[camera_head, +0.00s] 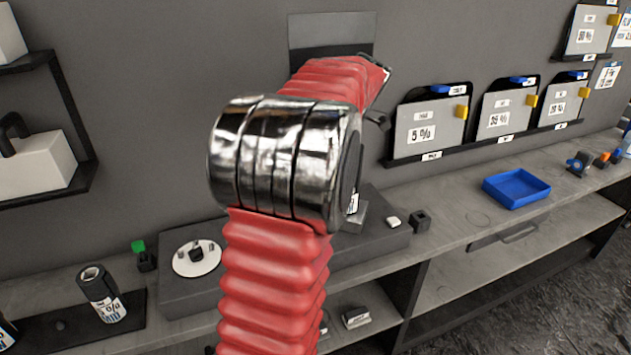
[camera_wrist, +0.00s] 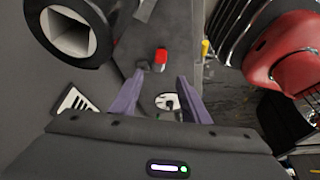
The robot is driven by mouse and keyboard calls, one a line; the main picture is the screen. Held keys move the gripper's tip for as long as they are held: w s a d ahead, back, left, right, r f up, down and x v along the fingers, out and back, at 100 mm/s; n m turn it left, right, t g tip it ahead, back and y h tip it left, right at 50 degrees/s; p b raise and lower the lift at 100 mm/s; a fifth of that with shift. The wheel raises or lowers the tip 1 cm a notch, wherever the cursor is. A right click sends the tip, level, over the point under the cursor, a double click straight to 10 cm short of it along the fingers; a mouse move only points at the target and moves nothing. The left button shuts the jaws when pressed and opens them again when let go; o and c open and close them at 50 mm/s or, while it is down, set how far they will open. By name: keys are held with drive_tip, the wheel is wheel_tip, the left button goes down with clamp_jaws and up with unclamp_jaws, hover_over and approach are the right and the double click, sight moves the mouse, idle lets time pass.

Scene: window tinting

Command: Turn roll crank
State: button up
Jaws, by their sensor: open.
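In the wrist view, my gripper (camera_wrist: 160,78) is open, with its two purple fingers apart and nothing visible between their tips. A small red piece (camera_wrist: 161,58) stands just beyond the fingertips, with a small dark grey part beside it; I cannot tell for sure whether this is the crank. A large black roll-like part with a hollow, pale square-looking core (camera_wrist: 68,32) is at the upper left. A white disc (camera_wrist: 167,101) shows between the fingers. In the head view, my red arm hides the gripper and the middle of the bench.
In the head view, a grey block (camera_head: 180,292) on the bench bears a white disc (camera_head: 190,265). A green-topped black piece (camera_head: 138,250) and a dark cylinder (camera_head: 100,290) stand left. A blue tray (camera_head: 516,188) sits right. Sheets in racks (camera_head: 432,130) line the wall.

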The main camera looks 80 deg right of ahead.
drive_tip(key=shift+w, duration=0.3)
drive_tip(key=shift+c, duration=1.4)
drive_tip(key=shift+g, duration=0.4)
drive_tip(key=w+a, duration=0.2)
drive_tip(key=w, duration=0.3)
drive_tip(key=w+a+r, duration=0.1)
drive_tip(key=w+a, duration=0.1)
drive_tip(key=w, duration=0.2)
drive_tip(key=w+a, duration=0.1)
drive_tip(key=w, duration=0.4)
drive_tip(key=shift+w+a+r, duration=0.2)
drive_tip(key=shift+w+a, duration=0.1)
drive_tip(key=shift+a, duration=0.1)
clamp_jaws()
drive_tip(key=w+a, duration=0.9)
drive_tip(key=a, duration=0.3)
drive_tip(key=w+a, duration=1)
drive_tip(key=a, duration=0.2)
drive_tip(key=s+a+f+t, duration=0.1)
drive_tip(key=a+f, duration=0.1)
drive_tip(key=a, duration=0.9)
drive_tip(key=s+a+f+m, duration=0.1)
drive_tip(key=s+a+f, duration=0.1)
drive_tip(key=a, duration=1)
drive_tip(key=shift+s+a+f+t, duration=0.15)
drive_tip(key=shift+a+f+t, duration=0.1)
drive_tip(key=shift+t, duration=0.15)
